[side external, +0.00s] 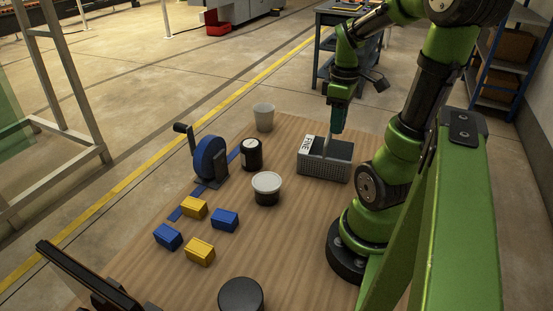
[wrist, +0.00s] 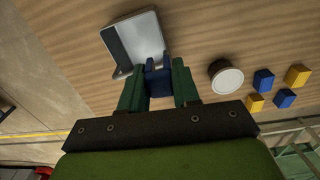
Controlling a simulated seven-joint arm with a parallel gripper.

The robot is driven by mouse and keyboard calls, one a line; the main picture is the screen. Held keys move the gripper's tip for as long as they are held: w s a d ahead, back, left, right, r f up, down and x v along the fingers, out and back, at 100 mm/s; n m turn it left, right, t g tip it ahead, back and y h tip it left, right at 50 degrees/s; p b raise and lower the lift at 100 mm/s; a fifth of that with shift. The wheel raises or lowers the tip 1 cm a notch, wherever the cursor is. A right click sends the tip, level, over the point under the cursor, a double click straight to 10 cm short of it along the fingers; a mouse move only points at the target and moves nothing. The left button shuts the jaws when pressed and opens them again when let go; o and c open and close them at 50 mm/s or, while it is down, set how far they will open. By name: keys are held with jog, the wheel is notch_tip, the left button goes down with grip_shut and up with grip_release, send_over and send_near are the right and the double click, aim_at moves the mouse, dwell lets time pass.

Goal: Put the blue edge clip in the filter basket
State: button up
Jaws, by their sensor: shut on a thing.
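The filter basket (side external: 325,165) is a grey perforated box with a white "FINE" label, standing on the wooden table near the arm's base. My gripper (side external: 337,130) points down just above it. In the wrist view my gripper (wrist: 159,82) is shut on the blue edge clip (wrist: 158,80), held between two dark green fingers. The clip is hard to make out in the side view. The grey basket (wrist: 148,38) shows beyond the fingertips in the wrist view, and the clip overlaps its near edge. I cannot tell whether they touch.
Blue blocks (side external: 225,220) and yellow blocks (side external: 200,250) lie on the table at front left. A white-lidded jar (side external: 267,188), a black jar (side external: 252,154), a pale cup (side external: 264,117) and a blue tape reel (side external: 210,158) stand left of the basket.

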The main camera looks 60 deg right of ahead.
aim_at(329, 134)
jog(key=w+d, duration=0.1)
jog(key=d, duration=0.1)
jog(key=w+d, duration=0.1)
jog(key=shift+w+d+f, duration=0.2)
jog(key=shift+w+d, duration=0.1)
jog(key=shift+d, duration=0.1)
jog(key=shift+w+d+f, duration=0.1)
jog(key=shift+f, duration=0.8)
jog(key=shift+w+d+f, duration=0.1)
jog(key=shift+f, duration=0.8)
jog(key=shift+f, duration=0.1)
jog(key=o, duration=1)
notch_tip(329, 134, up, 12)
jog(key=w+a+m+t+y, duration=0.1)
jog(key=w+a+m+t, duration=0.1)
jog(key=a, duration=1.2)
jog(key=w+a+m+t+y, duration=0.1)
jog(key=w+a+t, duration=0.3)
jog(key=a, duration=1)
jog(key=shift+w+m+t, duration=0.3)
jog(key=shift+m+t, duration=0.2)
jog(key=shift+t, duration=0.1)
